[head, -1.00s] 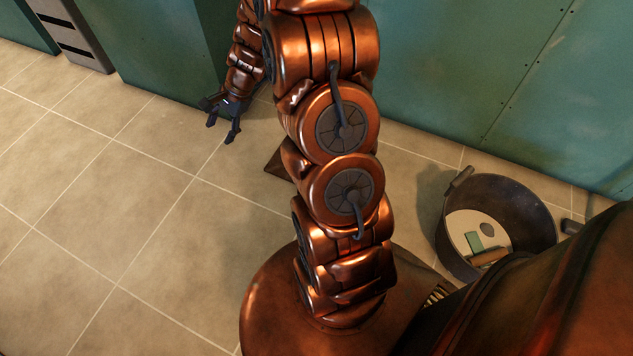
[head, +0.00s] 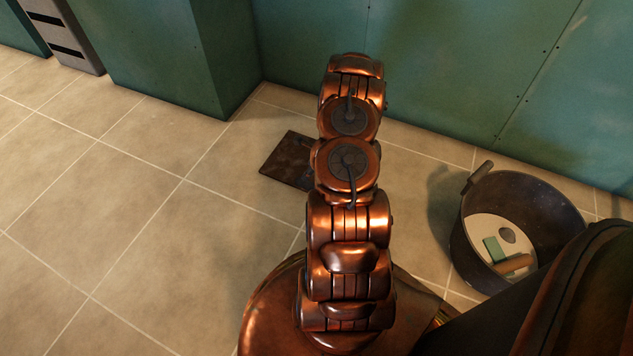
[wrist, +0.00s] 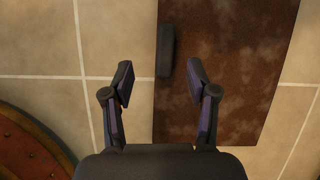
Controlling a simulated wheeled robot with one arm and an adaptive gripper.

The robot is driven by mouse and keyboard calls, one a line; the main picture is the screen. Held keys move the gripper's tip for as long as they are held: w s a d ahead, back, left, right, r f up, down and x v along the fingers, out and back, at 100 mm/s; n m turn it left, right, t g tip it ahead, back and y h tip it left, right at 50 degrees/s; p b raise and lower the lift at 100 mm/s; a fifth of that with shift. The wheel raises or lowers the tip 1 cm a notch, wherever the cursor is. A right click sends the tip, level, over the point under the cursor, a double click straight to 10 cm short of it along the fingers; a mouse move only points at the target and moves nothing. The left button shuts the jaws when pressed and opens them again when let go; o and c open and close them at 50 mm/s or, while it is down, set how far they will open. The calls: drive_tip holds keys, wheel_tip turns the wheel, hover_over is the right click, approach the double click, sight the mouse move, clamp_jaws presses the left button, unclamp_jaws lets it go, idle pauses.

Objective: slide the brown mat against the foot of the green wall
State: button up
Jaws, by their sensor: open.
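The brown mat (head: 285,162) lies flat on the tiles, with a strip of bare floor between it and the green wall (head: 310,55). My arm covers its right part in the head view. In the wrist view the mat (wrist: 245,75) fills the right side, and a dark bar-like handle (wrist: 167,50) lies along its left edge. My gripper (wrist: 160,73) is open and empty above the mat's left edge. The handle appears between and slightly ahead of the fingertips; I cannot tell the height gap. My gripper is hidden behind my arm in the head view.
A dark bucket (head: 463,235) holding a green block and other small items stands on the floor at the right. A green wall block (head: 160,60) juts out at the left, beside a grey slotted unit (head: 62,35). The tiles at the left are clear.

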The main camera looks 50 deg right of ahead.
drive_tip(key=shift+m, duration=0.6)
drive_tip(key=shift+w+d+f+b, duration=0.15)
drive_tip(key=shift+f+b, duration=0.4)
drive_tip(key=shift+f, duration=1.25)
drive_tip(key=shift+w+f+b, duration=0.1)
drive_tip(key=shift+f+b, duration=0.45)
drive_tip(key=shift+f, duration=1.3)
drive_tip(key=shift+w+d+f+b, duration=0.15)
drive_tip(key=shift+f+b, duration=0.4)
drive_tip(key=shift+f, duration=1.25)
clamp_jaws()
